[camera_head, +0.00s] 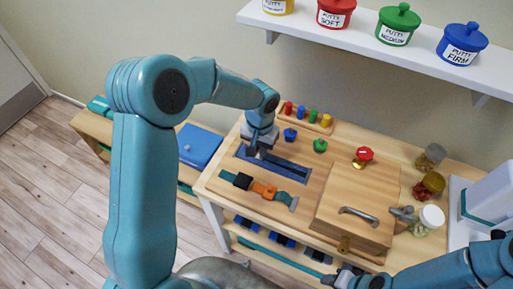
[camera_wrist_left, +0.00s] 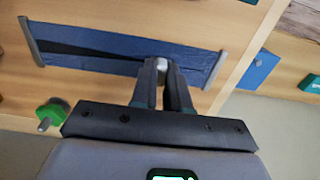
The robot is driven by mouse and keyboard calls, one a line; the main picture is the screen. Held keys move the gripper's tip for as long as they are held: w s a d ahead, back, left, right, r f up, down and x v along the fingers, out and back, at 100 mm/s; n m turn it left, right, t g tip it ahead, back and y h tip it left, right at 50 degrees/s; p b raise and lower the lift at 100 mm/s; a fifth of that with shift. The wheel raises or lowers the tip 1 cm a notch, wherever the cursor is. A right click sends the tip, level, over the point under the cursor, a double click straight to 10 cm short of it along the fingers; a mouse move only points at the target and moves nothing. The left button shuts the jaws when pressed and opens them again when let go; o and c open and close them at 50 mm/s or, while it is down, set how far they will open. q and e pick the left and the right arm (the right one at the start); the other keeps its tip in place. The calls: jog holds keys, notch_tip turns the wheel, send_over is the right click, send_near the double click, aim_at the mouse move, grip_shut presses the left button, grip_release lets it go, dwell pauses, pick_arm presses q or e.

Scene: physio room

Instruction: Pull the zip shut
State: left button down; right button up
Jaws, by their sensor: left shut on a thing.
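The zip is set in a blue fabric strip (camera_head: 292,170) on the wooden table; the strip also shows in the wrist view (camera_wrist_left: 105,62). My left gripper (camera_head: 260,150) is over the strip's left end in the head view. In the wrist view its fingers (camera_wrist_left: 163,72) are shut on the small silver zip pull (camera_wrist_left: 160,62), which they partly hide. A dark gap runs from the pull toward the strip's far end, wide there and narrowing at the pull. My right gripper (camera_head: 338,276) is low in the head view, away from the zip; its fingers are unclear.
A buckle strap (camera_head: 262,190) lies in front of the zip. A green knob (camera_head: 320,146) and a blue knob (camera_head: 290,134) stand behind it. A wooden box (camera_head: 355,205) with a handle is to the right, near several jars. A shelf (camera_head: 350,38) holds putty tubs.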

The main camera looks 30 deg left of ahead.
aim_at(302, 173)
pick_arm(q)
jog(key=d, duration=0.4)
jog(key=d+b, duration=0.1)
jog(key=d, duration=0.3)
jog(key=w+d+b, duration=0.1)
jog(key=d, duration=0.4)
jog(key=shift+d, duration=0.25)
